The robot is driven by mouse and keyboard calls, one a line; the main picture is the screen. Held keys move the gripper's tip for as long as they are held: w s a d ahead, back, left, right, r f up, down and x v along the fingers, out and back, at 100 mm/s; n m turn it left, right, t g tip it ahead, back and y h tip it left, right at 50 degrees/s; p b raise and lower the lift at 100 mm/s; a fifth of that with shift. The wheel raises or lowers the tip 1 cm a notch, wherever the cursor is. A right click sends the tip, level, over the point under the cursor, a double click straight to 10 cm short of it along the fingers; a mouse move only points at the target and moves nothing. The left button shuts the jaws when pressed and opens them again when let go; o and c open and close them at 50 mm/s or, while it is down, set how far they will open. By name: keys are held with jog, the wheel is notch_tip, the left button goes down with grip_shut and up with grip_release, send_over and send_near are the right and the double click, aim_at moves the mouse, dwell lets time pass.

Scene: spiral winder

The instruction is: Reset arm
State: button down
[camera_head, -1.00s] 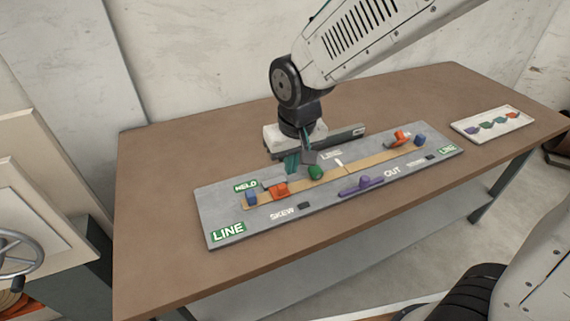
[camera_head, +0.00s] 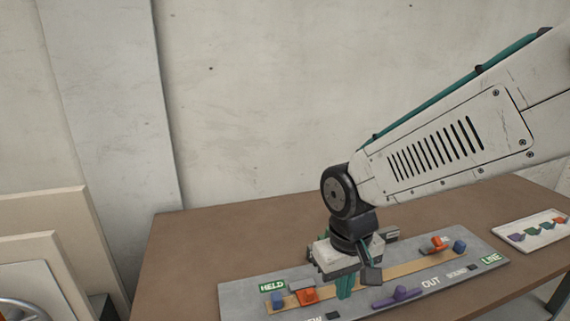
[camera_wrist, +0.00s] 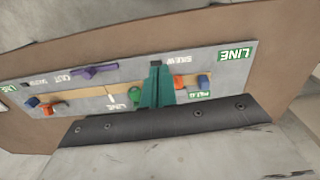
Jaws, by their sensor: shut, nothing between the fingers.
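My gripper (camera_head: 345,287) is above the grey panel (camera_head: 240,302) on the brown table. Its teal fingers are together with nothing between them, and they also show in the wrist view (camera_wrist: 157,88). The panel carries a tan strip (camera_head: 402,269) with an orange piece (camera_head: 306,296) and a blue piece (camera_head: 277,299) at the left. Another orange piece (camera_head: 436,243) and blue piece (camera_head: 459,246) are at the right. A purple piece (camera_head: 397,297) lies in front of the strip. A green piece (camera_wrist: 134,94) shows beside the fingers in the wrist view; my gripper hides it in the head view.
A white card (camera_head: 530,231) with several coloured pieces lies on the table (camera_head: 200,235) at the right. A plain wall (camera_head: 270,100) stands behind the table. Pale panels (camera_head: 45,240) and part of a handwheel (camera_head: 15,310) are at the left. The table's back left is clear.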

jog(key=s+d+r+m, duration=0.2)
jog(key=s+d+r, duration=0.3)
jog(key=s+d, duration=0.1)
jog(key=s+d+r+m+t, duration=0.1)
jog(key=s+d+r, duration=0.4)
jog(key=s+d, duration=0.2)
jog(key=shift+d+m, duration=0.4)
jog(key=shift+d, duration=0.45)
jog(key=shift+s, duration=0.15)
